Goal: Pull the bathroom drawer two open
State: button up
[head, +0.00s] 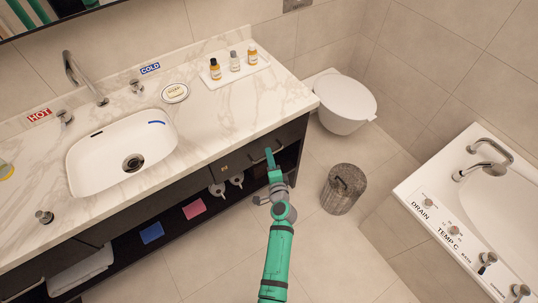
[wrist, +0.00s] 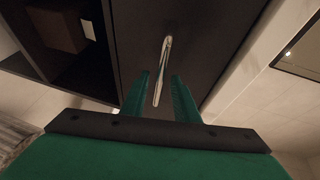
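The dark drawer front (head: 238,160) is at the right end of the vanity, under the marble counter, and looks flush with the cabinet. Its slim metal handle (wrist: 162,68) stands out from the dark drawer face in the wrist view. My green gripper (head: 270,160) is in front of the drawer at the handle. In the wrist view my gripper (wrist: 161,80) is open, with one finger on each side of the handle. A gap shows between fingers and handle; I cannot tell whether either finger touches it. In the head view my fingers partly cover the handle.
An open shelf under the drawer holds toilet rolls (head: 227,184), a pink cloth (head: 194,209) and a blue cloth (head: 151,232). A wastebasket (head: 343,190) stands right of my arm, near the toilet (head: 343,103). The bathtub (head: 500,200) is far right. Floor before the vanity is clear.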

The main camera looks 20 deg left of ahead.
jog(key=shift+x, duration=1)
grip_shut()
jog(key=shift+f, duration=0.1)
